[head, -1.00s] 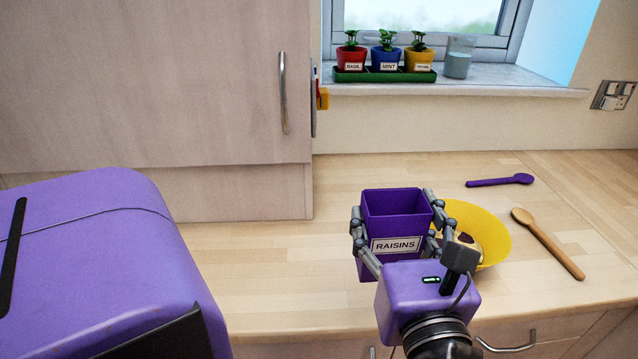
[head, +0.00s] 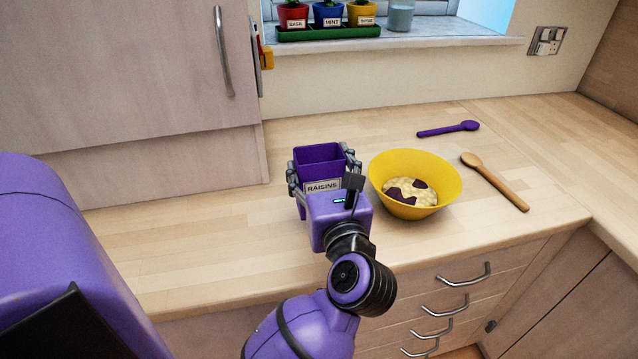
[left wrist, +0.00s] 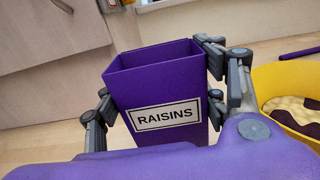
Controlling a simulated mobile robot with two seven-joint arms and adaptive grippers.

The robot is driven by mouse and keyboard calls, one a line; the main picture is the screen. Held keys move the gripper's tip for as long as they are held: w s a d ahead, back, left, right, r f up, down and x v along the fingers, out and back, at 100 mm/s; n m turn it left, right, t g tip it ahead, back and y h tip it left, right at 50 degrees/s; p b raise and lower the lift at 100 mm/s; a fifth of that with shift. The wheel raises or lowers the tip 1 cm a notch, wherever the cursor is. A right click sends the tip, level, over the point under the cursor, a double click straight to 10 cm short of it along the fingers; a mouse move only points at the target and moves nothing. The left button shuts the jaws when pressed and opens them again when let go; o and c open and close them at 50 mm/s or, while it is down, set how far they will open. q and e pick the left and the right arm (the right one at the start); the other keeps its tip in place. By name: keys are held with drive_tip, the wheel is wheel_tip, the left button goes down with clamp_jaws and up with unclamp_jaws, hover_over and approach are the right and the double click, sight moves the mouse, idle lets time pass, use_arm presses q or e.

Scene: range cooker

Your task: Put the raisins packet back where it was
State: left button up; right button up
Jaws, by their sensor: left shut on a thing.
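The raisins packet (head: 318,160) is an open-topped purple box with a white RAISINS label. My left gripper (head: 322,178) is shut on it, with fingers on both of its sides. The packet is upright, over or on the worktop to the left of the yellow bowl; I cannot tell if its base touches the wood. In the left wrist view the packet (left wrist: 165,95) fills the middle, between the fingers (left wrist: 160,92). Its inside looks empty as far as it shows. My right gripper is not in view.
The yellow bowl (head: 415,165) holds pale food with dark patches. A purple spoon (head: 448,129) and a wooden spoon (head: 495,182) lie to its right. Potted herbs (head: 327,16) and a glass (head: 399,16) stand on the windowsill. The worktop (head: 200,215) left of the packet is clear.

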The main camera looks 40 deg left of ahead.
sight(319, 185)
use_arm(q)
drive_tip(key=shift+w+a+f, duration=0.15)
drive_tip(key=shift+w+f, duration=0.05)
drive_tip(key=shift+f, duration=0.05)
drive_tip(key=f, duration=0.3)
drive_tip(key=shift+w+a+f, duration=0.1)
drive_tip(key=shift+w+a, duration=0.15)
drive_tip(key=shift+f, duration=0.35)
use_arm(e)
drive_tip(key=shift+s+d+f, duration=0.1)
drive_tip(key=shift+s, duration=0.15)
use_arm(q)
drive_tip(key=shift+f, duration=0.15)
drive_tip(key=o, duration=0.7)
drive_tip(key=shift+f, duration=0.1)
drive_tip(key=o, duration=0.5)
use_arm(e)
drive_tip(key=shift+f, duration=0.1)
